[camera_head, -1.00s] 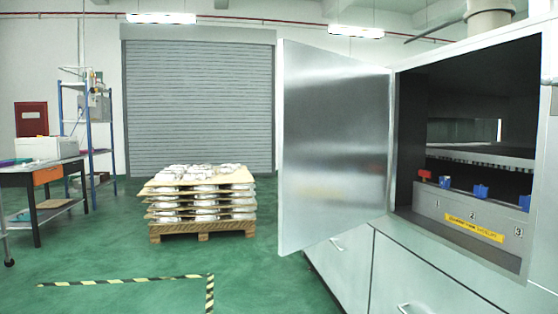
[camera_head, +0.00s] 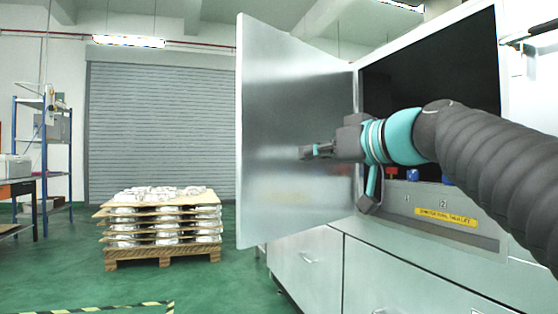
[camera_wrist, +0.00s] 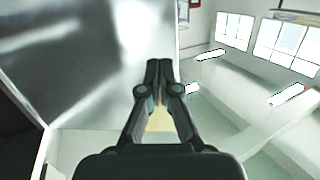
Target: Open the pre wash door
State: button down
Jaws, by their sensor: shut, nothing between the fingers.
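The pre wash door (camera_head: 290,190) is a shiny metal panel hinged at the left edge of the machine opening. It stands swung well out from the cabinet. My gripper (camera_head: 306,152) is shut and empty, in front of the door's inner face in the head view; whether it touches the door cannot be told there. In the wrist view my gripper (camera_wrist: 160,66) has its fingertips together, and the door (camera_wrist: 80,60) fills the upper left. My arm hides part of the machine opening (camera_head: 430,75).
Drawers (camera_head: 310,262) lie below. A loaded pallet (camera_head: 165,250) stands on open green floor to the left, before a roller shutter (camera_head: 160,130).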

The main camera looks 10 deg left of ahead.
aim_at(248, 140)
jog(key=shift+n+y, duration=0.7)
jog(key=r+x, duration=0.1)
jog(key=x, duration=0.4)
jog(key=p+x, duration=0.1)
jog(key=x, duration=0.4)
jog(key=r+p+x, duration=0.1)
jog(key=x, duration=0.4)
jog(key=shift+s+a+r, duration=0.1)
jog(key=shift+a+r, duration=0.15)
jog(key=shift+r, duration=0.1)
